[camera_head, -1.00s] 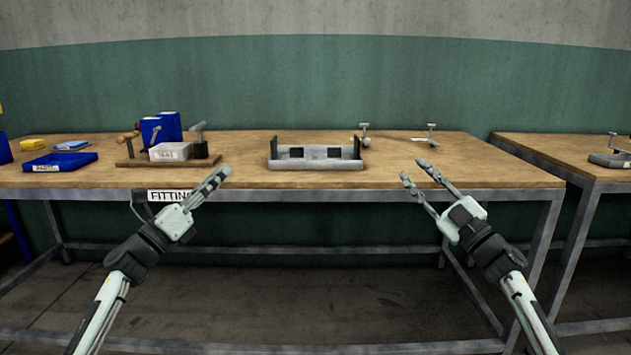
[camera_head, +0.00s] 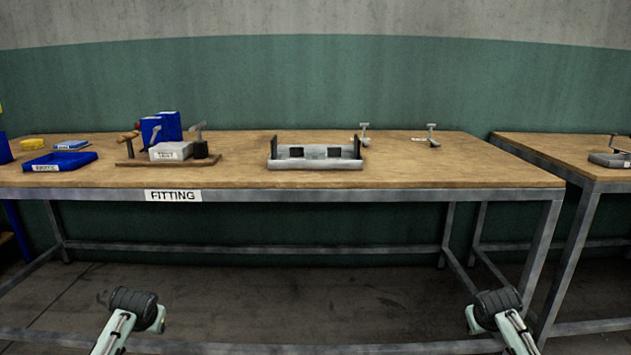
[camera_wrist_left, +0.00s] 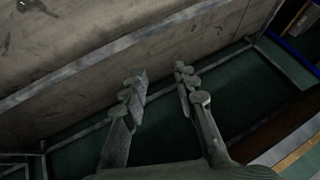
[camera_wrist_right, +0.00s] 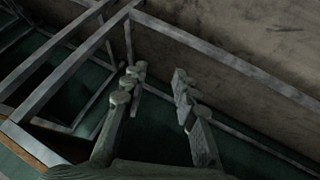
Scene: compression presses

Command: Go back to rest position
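My left gripper is seen in the left wrist view (camera_wrist_left: 160,88), where its two fingers stand apart with nothing between them. My right gripper is seen in the right wrist view (camera_wrist_right: 157,88), also open and empty. In the head view only my two wrists show, low at the bottom left and bottom right, in front of and below the table edge. The fingers are hidden in the head view. Neither gripper touches the table.
The wooden fitting table (camera_head: 450,170) spans the view. On it are a grey fixture (camera_head: 315,164), a wooden board with a white box (camera_head: 170,151), and a blue tray (camera_head: 60,162). A second table (camera_head: 560,148) stands at right. The floor ahead is clear.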

